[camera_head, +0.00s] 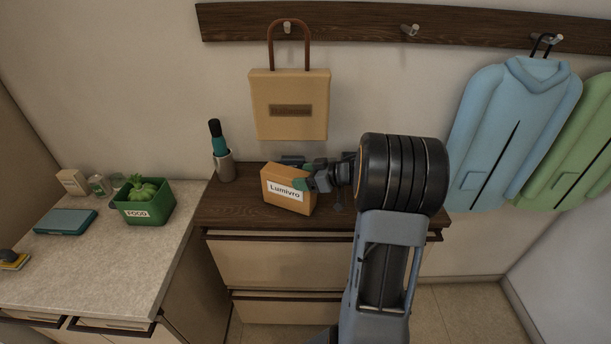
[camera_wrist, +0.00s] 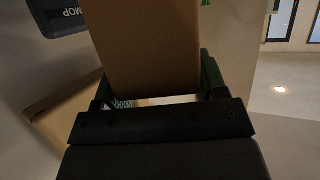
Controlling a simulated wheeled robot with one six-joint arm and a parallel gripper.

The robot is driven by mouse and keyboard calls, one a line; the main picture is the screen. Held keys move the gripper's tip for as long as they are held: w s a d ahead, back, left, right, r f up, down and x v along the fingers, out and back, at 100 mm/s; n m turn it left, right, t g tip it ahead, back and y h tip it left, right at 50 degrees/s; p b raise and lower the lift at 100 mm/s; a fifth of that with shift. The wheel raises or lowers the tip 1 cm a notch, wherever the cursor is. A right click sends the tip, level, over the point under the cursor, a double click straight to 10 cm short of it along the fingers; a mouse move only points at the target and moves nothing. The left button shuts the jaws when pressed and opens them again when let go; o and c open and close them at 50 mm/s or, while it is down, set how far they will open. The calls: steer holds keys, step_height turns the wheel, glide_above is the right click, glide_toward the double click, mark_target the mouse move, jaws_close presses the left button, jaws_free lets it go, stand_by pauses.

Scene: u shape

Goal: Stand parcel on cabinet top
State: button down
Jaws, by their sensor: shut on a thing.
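The parcel (camera_head: 287,190) is an orange-brown box with a white "Lumivro" label, upright and slightly tilted at the cabinet top. My gripper (camera_head: 304,182) is shut on it from the right side. In the wrist view the parcel (camera_wrist: 148,50) fills the upper middle, between the green-edged fingers of my gripper (camera_wrist: 158,88). The cabinet top (camera_head: 240,207) is dark wood above cream drawers. I cannot tell whether the parcel's base touches the top.
A tan bag (camera_head: 290,105) hangs above. Blue (camera_head: 515,130) and green garments hang at right. The left counter (camera_head: 95,260) holds a green FOOD box (camera_head: 150,205).

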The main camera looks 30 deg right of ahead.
stand_by(0.3)
steer(key=shift+c, duration=0.8)
jaws_free()
steer(key=shift+f, duration=0.1)
